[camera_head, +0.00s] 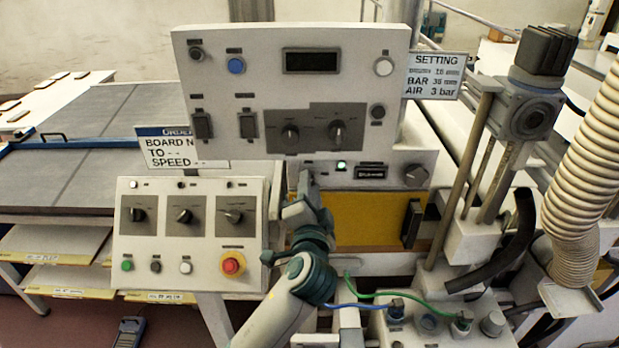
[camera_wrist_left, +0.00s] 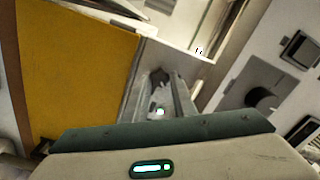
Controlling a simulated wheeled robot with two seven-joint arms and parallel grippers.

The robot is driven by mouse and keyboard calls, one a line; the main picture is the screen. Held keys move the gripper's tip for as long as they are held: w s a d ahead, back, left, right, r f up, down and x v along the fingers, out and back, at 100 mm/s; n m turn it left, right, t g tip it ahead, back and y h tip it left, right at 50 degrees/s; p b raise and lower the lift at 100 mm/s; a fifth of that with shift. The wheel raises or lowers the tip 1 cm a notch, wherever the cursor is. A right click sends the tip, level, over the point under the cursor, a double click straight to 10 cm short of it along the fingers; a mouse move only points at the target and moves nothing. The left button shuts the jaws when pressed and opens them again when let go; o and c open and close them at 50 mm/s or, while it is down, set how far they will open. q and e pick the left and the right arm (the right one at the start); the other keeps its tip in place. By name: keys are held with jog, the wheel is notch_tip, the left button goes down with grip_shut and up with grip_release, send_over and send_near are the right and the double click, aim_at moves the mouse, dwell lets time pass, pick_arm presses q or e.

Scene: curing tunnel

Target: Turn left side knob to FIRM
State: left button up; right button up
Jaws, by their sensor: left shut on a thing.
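My left gripper (camera_head: 306,180) reaches up from the lower middle to the left end of the narrow strip panel (camera_head: 376,158). In the left wrist view its fingers (camera_wrist_left: 160,88) are closed around a small dark thing (camera_wrist_left: 158,77), which looks like a knob. The fingers mostly hide it, so its pointer and any FIRM mark cannot be read. A round knob (camera_head: 416,175) sits at the strip's right end. My right gripper is not in view.
A console (camera_head: 126,256) with dark knobs, buttons and a red stop button (camera_head: 232,264) stands left of my arm. A yellow panel (camera_head: 352,222) lies just right of the gripper. The main control panel (camera_head: 208,55) rises above. A ribbed hose (camera_head: 585,150) hangs at right.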

pick_arm(q)
jog(key=shift+f+m+p, duration=0.15)
jog(key=shift+m+p, duration=2.05)
jog(key=shift+m, duration=2.6)
jog(key=o, duration=1)
jog(key=shift+o, duration=0.2)
